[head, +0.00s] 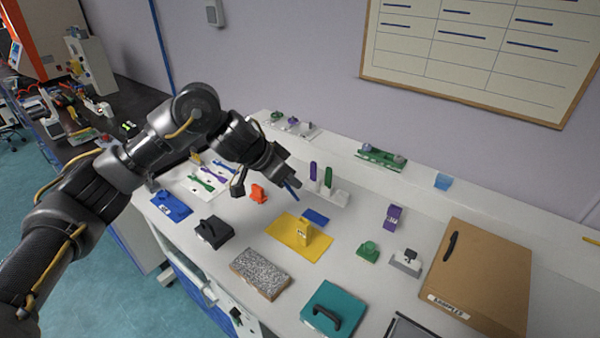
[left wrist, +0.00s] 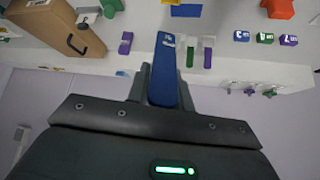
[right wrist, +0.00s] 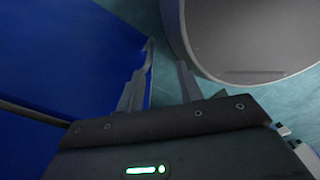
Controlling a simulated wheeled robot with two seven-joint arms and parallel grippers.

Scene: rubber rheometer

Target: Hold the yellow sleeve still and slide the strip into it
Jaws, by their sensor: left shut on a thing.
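My right gripper (right wrist: 162,78) is open and empty in the right wrist view, beside a blue panel (right wrist: 65,65). It is out of the head view, away from the sleeve.
A white rack (head: 338,197) with purple and green strips stands close by the left gripper. A blue pad (head: 316,216) lies behind the sleeve. A grey speckled block (head: 260,272), a teal case (head: 333,308) and a brown case (head: 478,275) surround the plate.

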